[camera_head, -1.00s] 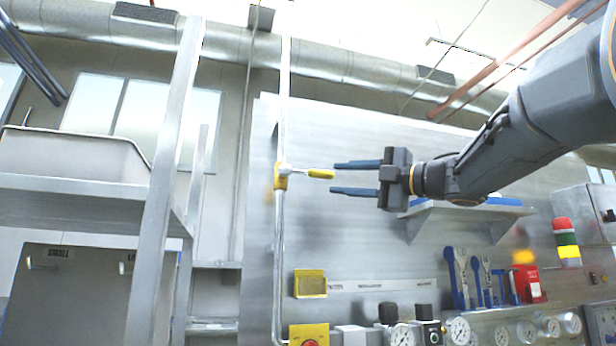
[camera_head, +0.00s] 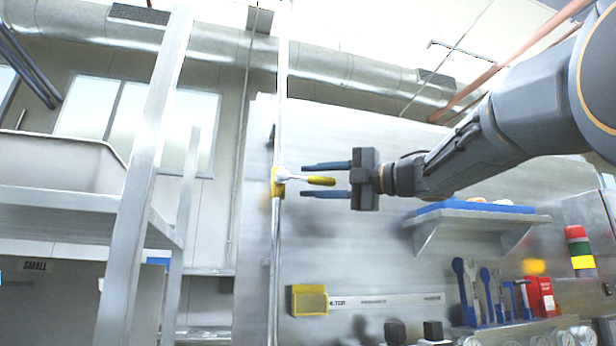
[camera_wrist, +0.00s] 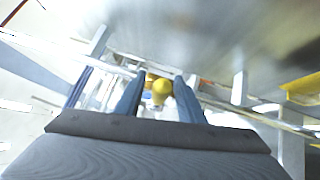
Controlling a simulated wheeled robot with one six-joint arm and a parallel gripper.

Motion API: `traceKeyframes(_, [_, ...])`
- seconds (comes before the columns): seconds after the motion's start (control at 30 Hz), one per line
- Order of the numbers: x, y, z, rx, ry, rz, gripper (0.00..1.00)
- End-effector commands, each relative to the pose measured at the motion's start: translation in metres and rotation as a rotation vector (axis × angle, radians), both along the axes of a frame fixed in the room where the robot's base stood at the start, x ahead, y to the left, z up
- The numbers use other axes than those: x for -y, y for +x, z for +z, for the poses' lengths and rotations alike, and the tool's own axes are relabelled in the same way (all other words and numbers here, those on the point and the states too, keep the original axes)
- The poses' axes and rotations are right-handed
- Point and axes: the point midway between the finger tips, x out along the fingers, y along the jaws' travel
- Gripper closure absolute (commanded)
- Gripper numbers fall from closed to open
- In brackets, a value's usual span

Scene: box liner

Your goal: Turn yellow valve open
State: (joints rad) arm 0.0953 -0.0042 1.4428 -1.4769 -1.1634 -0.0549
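The yellow valve (camera_head: 278,182) sits on a thin vertical pipe.
A metal panel (camera_head: 400,150) stands behind the pipe. A shelf (camera_head: 478,218) with blue items is below my arm. Wrenches (camera_head: 478,290) and a red box (camera_head: 541,297) are lower right. A metal rack with a bin (camera_head: 60,165) stands on the left. A yellow box (camera_head: 309,300) is below the valve.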

Motion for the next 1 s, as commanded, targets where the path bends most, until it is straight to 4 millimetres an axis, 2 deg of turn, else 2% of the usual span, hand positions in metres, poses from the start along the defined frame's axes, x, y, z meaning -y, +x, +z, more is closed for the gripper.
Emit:
traceKeyframes(0.2, [-0.015,0.009,0.003,0.000,0.000,-0.002,0.64])
traceKeyframes(0.47, [-0.015,0.010,0.002,0.001,0.000,-0.005,0.64])
traceKeyframes(0.5, [-0.015,0.010,0.002,0.001,0.000,-0.005,0.66])
traceKeyframes(0.57, [-0.014,0.010,0.002,0.001,0.000,-0.005,0.76])
traceKeyframes(0.7, [-0.015,0.010,0.002,0.001,0.000,-0.005,1.00])
traceKeyframes(1.0, [-0.010,0.015,0.001,-0.003,0.008,-0.012,1.00])
